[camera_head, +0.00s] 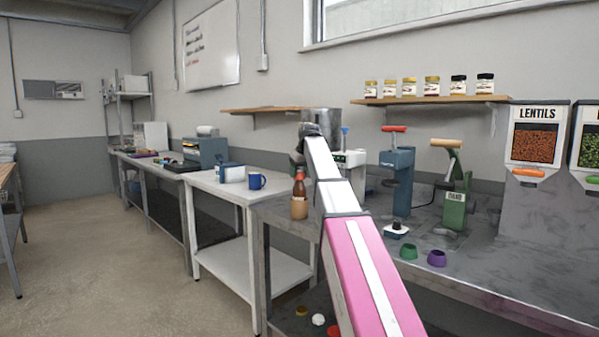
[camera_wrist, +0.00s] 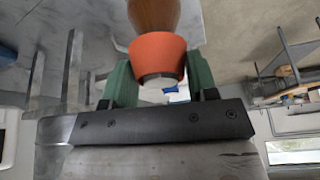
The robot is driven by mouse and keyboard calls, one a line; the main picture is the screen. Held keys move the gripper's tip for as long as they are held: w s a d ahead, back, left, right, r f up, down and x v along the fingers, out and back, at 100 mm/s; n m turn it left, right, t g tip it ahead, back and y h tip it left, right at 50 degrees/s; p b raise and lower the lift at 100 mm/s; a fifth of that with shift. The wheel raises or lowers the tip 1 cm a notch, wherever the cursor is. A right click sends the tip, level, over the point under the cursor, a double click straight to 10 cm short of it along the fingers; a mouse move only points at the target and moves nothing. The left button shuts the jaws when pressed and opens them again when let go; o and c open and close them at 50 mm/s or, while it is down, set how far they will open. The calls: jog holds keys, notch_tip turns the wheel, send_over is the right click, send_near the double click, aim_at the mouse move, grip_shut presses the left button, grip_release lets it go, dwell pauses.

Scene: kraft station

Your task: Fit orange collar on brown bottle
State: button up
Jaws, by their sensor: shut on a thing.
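The brown bottle (camera_head: 299,208) stands upright near the left edge of the grey metal table. The orange collar (camera_wrist: 157,54) is between the green fingers of my gripper (camera_wrist: 160,82), which is shut on it. In the wrist view the brown bottle (camera_wrist: 154,14) meets the collar's wide end, and a pale round part shows at the narrow end. The collar appears to be around the bottle's top; how far down it sits I cannot tell. In the head view my gripper (camera_head: 297,160) is just above the bottle, partly hidden by my arm, with a small orange-red patch below it.
A green collar (camera_head: 408,252) and a purple collar (camera_head: 437,258) lie on the table to the right. A blue press (camera_head: 398,180) and a green press (camera_head: 455,190) stand behind. A blue mug (camera_head: 256,181) is on the white table. Lentil dispenser (camera_head: 537,140) at right.

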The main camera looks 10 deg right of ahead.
jog(key=shift+f, duration=0.2)
jog(key=o, duration=1.3)
jog(key=shift+r, duration=1.6)
jog(key=shift+r, duration=2.9)
